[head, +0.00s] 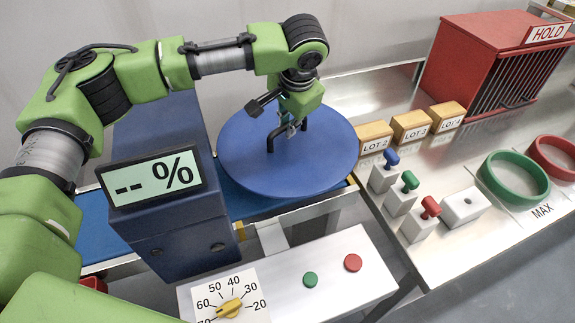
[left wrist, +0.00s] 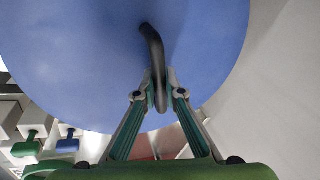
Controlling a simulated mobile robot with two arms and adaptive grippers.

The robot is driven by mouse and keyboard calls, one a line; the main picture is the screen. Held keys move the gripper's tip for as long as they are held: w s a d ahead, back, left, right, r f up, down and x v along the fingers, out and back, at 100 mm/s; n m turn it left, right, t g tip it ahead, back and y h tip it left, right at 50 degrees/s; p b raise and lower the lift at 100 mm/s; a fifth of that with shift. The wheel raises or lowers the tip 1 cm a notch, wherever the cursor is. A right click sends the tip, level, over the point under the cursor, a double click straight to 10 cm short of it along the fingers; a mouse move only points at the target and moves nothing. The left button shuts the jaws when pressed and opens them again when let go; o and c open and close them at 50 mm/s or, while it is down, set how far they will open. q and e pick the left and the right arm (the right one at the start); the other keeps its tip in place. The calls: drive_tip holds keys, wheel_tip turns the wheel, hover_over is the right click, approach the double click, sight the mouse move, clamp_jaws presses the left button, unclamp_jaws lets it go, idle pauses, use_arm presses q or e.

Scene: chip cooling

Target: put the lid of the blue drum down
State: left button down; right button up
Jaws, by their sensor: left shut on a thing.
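The blue lid (head: 250,165) is a large round disc with a dark arched handle (head: 271,140) on top. My left gripper (head: 293,128) is at the handle and shut on it. In the left wrist view the gripper's fingers (left wrist: 162,90) close on either side of the handle (left wrist: 153,45), with the blue lid (left wrist: 80,60) filling the upper part. What lies under the lid is hidden, so I cannot tell whether it rests on anything. The drum itself is not clearly seen. My right gripper is not in view.
A blue box with a "-- %" display (head: 152,180) stands left of the lid. Wooden lot blocks (head: 411,125), colored stamps (head: 384,172), a green ring (head: 514,178) and a red HOLD cage (head: 490,60) are to the right. A white control panel (head: 330,262) is in front.

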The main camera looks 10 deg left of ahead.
use_arm(q)
drive_tip(key=shift+f+p, duration=0.85)
drive_tip(key=shift+f, duration=3.55)
drive_tip(key=c, duration=2.1)
unclamp_jaws()
drive_tip(key=shift+c, duration=0.2)
